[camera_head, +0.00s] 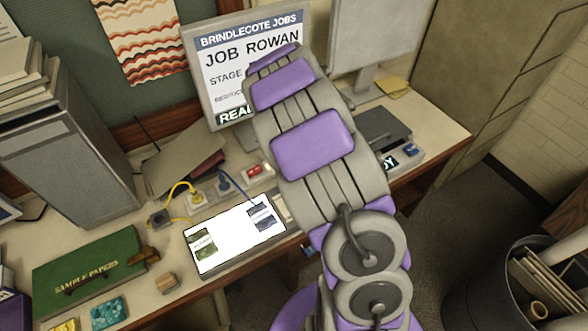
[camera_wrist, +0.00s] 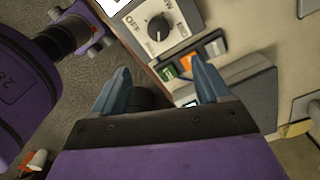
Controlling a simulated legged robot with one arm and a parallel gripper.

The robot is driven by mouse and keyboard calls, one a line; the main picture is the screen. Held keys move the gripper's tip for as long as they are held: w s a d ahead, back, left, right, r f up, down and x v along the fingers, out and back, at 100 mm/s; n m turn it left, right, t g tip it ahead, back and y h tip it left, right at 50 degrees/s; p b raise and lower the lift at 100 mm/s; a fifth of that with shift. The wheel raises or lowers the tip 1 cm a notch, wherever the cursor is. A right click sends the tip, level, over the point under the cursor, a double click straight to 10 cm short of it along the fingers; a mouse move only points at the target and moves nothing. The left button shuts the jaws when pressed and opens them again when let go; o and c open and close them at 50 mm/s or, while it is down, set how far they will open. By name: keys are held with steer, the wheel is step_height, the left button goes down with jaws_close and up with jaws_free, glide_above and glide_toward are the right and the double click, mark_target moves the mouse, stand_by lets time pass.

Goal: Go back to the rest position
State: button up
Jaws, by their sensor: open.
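My gripper (camera_wrist: 160,84) shows in the wrist view with its two blue-grey fingers spread apart and nothing between them. Beyond the fingers is a grey control box with a dial (camera_wrist: 158,28) marked OFF. A green button (camera_wrist: 168,73) and an orange button (camera_wrist: 187,62) lie near the fingertips; I cannot tell whether the fingers touch anything. In the head view my purple and grey arm rises over the middle of the bench, and my gripper is hidden there.
A bright white panel (camera_head: 238,228) with two patterned pieces lies on the bench left of my arm. A monitor (camera_head: 225,75) reading JOB ROWAN stands behind. A green SAMPLE PAPERS case (camera_head: 110,250) is at the left. A dark bin (camera_head: 485,290) stands on the floor at right.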

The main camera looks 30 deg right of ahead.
stand_by(0.4)
steer(key=s+a+r+n+b, duration=0.4)
steer(key=s+a+r+n, duration=0.2)
steer(key=s, duration=0.2)
steer(key=s+a+n+g+b, duration=0.1)
steer(key=s+a+n+b, duration=0.2)
steer(key=s+n, duration=0.5)
steer(key=s+a+n+g+b, duration=0.1)
steer(key=s+a+n+b, duration=0.3)
steer(key=s, duration=1.2)
steer(key=a+n, duration=0.1)
steer(key=n, duration=0.3)
steer(key=shift+a+r, duration=0.15)
steer(key=shift+r, duration=0.1)
